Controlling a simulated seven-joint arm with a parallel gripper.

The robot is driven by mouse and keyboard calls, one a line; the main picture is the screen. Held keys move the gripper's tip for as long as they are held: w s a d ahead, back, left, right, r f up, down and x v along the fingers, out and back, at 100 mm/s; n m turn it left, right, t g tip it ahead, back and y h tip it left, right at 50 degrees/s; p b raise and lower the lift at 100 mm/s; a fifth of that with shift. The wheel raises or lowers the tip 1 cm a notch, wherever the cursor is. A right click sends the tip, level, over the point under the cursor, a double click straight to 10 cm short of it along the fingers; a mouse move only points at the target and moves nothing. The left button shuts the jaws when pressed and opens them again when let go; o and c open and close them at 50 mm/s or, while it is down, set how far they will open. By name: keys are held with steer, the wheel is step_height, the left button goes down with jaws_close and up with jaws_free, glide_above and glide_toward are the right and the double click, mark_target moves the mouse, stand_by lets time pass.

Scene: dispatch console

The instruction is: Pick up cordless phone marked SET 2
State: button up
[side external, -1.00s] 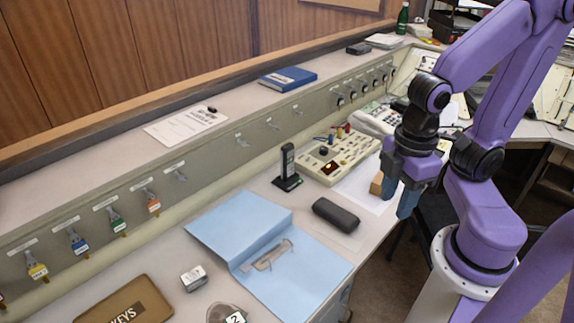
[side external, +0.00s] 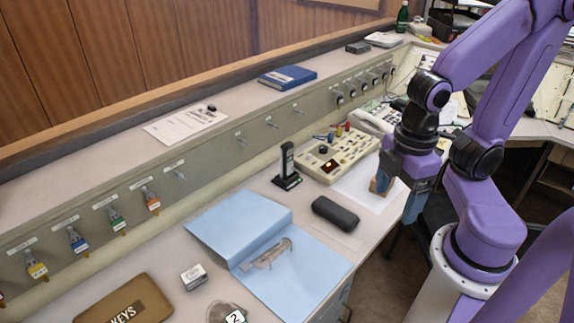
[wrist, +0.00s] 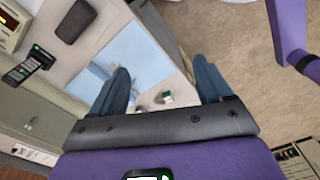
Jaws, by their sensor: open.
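A black cordless phone (side external: 287,163) stands upright in a small dark base on the desk, left of the beige button console. It also shows in the wrist view (wrist: 25,67) at the left edge, with a lit green patch. Its marking is too small to read. My gripper (side external: 397,192) is open and empty, pointing down near the desk's right edge, well to the right of the phone and apart from it. In the wrist view its blue-grey fingers (wrist: 161,72) are spread wide, with the folder and desk edge beyond them.
A black case (side external: 335,214) lies between phone and gripper, on the near side. The button console (side external: 338,152) stands behind. An open blue folder (side external: 240,225) lies in front of the phone. A ledge with hanging keys runs behind.

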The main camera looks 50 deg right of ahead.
steer(key=w+a+f+m+t+y, duration=0.1)
steer(key=w+a+f+m, duration=0.15)
steer(key=w, duration=0.35)
steer(key=w+a+f+m+t+y, duration=0.1)
steer(key=w+f, duration=0.3)
steer(key=w, duration=0.1)
steer(key=m+t+h, duration=0.2)
steer(key=m+t, duration=0.7)
steer(key=t, duration=0.3)
glide_toward(290, 148)
steer(key=x, duration=0.8)
steer(key=shift+w+a, duration=0.1)
steer(key=shift+a, duration=0.05)
steer(key=shift+x, duration=2.6)
steer(key=shift+d+f, duration=0.15)
steer(key=shift+d, duration=0.1)
jaws_close()
